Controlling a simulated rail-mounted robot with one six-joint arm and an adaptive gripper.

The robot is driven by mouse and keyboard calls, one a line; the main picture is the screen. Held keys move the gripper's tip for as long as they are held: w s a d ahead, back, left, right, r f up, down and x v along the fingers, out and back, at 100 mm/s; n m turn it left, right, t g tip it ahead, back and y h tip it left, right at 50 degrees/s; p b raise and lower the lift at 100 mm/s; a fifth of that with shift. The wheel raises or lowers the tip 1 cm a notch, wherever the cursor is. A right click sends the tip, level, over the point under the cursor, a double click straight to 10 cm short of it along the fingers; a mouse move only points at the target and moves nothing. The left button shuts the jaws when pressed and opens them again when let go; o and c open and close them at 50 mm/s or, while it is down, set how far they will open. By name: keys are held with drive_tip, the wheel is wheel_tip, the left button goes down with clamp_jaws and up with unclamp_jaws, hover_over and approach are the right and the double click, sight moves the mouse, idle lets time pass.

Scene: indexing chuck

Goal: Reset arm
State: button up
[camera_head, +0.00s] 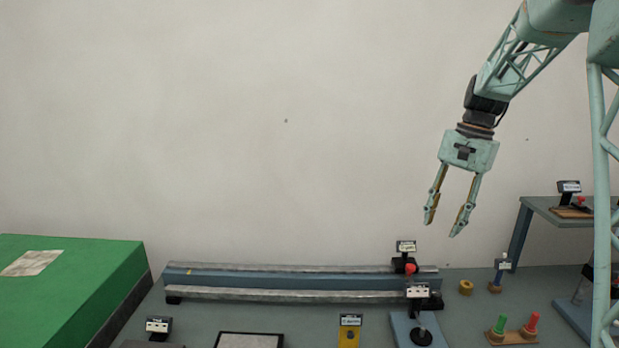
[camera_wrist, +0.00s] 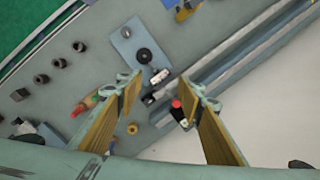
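My gripper (camera_head: 445,222) is at the upper right in the head view, hanging from my pale green arm with its fingers pointing down. It is open and empty, well above the bench.
The grey bench (camera_head: 210,325) holds a long metal rail (camera_head: 290,282) and a red-knobbed device (camera_head: 409,267). A brass ring (camera_head: 466,287), green and red pegs (camera_head: 516,328), a green block (camera_head: 75,285) and a raised shelf (camera_head: 548,208) stand around. The air around my gripper is clear.

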drive_tip(key=s+a+r+n+t+h+b, duration=0.15)
drive_tip(key=s+a+r, duration=0.3)
drive_tip(key=s, duration=0.75)
drive_tip(key=s+a+r+n+b, duration=0.25)
drive_tip(key=s+a, duration=0.35)
drive_tip(key=s, duration=0.6)
drive_tip(key=s+a+f+n+t+b, duration=0.1)
drive_tip(key=s+a+f+n, duration=0.1)
drive_tip(key=s, duration=1)
drive_tip(key=s+a+f+n+t+b, duration=0.1)
drive_tip(key=s+f, duration=0.4)
drive_tip(key=s, duration=0.7)
drive_tip(key=shift+a+n+t+b, duration=0.35)
drive_tip(key=shift+a+n+b, duration=0.35)
drive_tip(key=shift+n, duration=0.3)
